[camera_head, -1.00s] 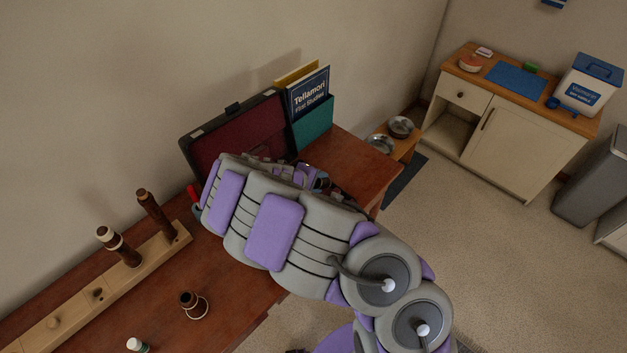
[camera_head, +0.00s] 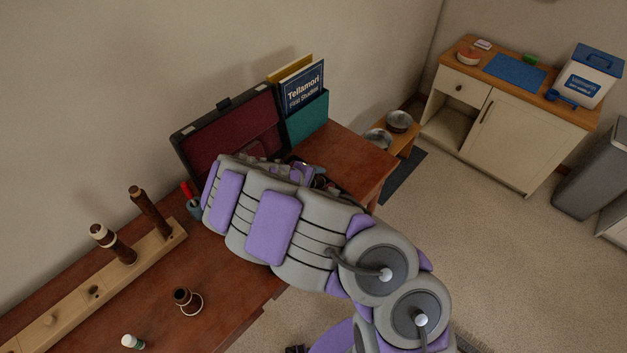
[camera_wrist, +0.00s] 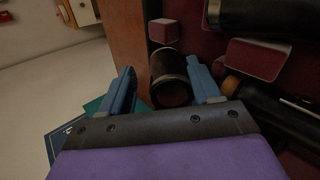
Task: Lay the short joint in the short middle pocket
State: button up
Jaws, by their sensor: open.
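A short dark joint (camera_wrist: 170,77) with a pale metal ring lies in the open case, seen in the wrist view. My gripper (camera_wrist: 163,88) is open, with one blue finger on each side of the joint's near end. The right finger looks close to the joint and the left stands farther off; I cannot tell whether either touches. The case's dark red lid (camera_head: 232,128) stands open in the head view, where my arm hides most of its inside. Two dark red padded blocks lie by the joint, one beyond it (camera_wrist: 163,30) and one to its right (camera_wrist: 254,58).
Larger dark joints (camera_wrist: 268,17) lie at the right in the case. A wooden stand (camera_head: 73,301) holds upright brown pieces on the red-brown surface. A small ringed brown piece (camera_head: 187,301) and a white-capped bottle (camera_head: 132,342) stand before it. A teal holder (camera_head: 307,119) adjoins the case.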

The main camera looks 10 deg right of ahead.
jog(key=shift+s+a+f, duration=0.1)
jog(key=shift+a+f, duration=0.05)
jog(key=shift+f, duration=0.05)
jog(key=shift+a+r, duration=0.1)
jog(key=p+v, duration=0.5)
jog(key=v, duration=1.2)
jog(key=shift+r, duration=0.1)
